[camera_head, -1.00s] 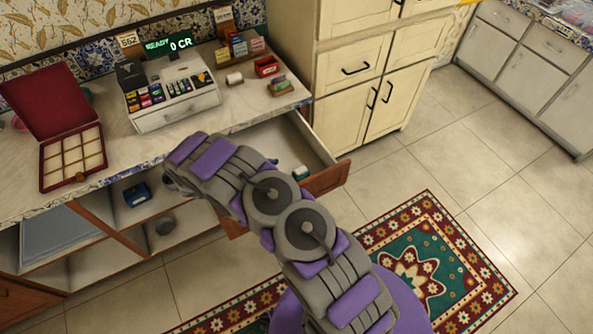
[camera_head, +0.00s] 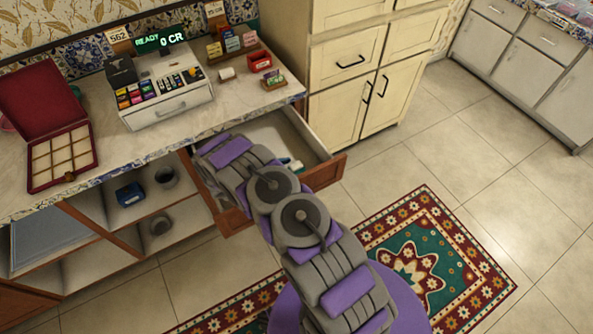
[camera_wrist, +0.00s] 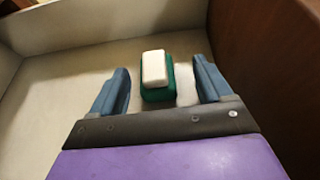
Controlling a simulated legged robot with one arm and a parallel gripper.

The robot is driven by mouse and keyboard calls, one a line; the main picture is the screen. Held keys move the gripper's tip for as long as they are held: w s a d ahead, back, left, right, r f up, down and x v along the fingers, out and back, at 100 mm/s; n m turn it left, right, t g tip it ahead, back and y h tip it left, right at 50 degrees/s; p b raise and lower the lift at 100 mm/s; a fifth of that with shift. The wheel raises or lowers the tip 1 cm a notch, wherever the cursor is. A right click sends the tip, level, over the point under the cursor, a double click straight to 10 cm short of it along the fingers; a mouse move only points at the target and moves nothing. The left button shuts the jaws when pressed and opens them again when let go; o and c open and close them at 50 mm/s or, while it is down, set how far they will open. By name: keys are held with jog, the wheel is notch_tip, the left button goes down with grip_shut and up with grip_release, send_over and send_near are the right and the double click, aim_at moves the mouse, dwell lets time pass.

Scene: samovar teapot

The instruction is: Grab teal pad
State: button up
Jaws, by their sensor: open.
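The teal pad (camera_wrist: 157,92) is a small dark teal block on the pale floor of the open drawer, with a white block-like piece (camera_wrist: 154,68) on its top. In the head view, a bit of the teal pad (camera_head: 297,166) shows in the drawer past my arm. In the wrist view my gripper (camera_wrist: 160,65) is open, its two blue fingers apart on the left and right of the pad, with gaps on both sides. Nothing is held. The head view does not show the fingers, which my arm hides.
The drawer (camera_head: 325,172) is pulled out under the counter; its brown wooden wall (camera_wrist: 265,75) stands close to the right finger. Above are a cash register (camera_head: 168,98) and a red compartment box (camera_head: 60,158). Open shelves (camera_head: 105,259) lie to the left.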

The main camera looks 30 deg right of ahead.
aim_at(301, 165)
jog(key=x, duration=0.2)
jog(key=b+x, duration=0.1)
jog(key=x, duration=0.1)
jog(key=b+x, duration=0.1)
jog(key=x, duration=0.1)
jog(key=shift+w+a+f, duration=0.2)
jog(key=shift+w, duration=0.2)
jog(key=shift+d, duration=0.35)
jog(key=shift+a, duration=0.15)
jog(key=c, duration=1)
jog(key=shift+c, duration=0.2)
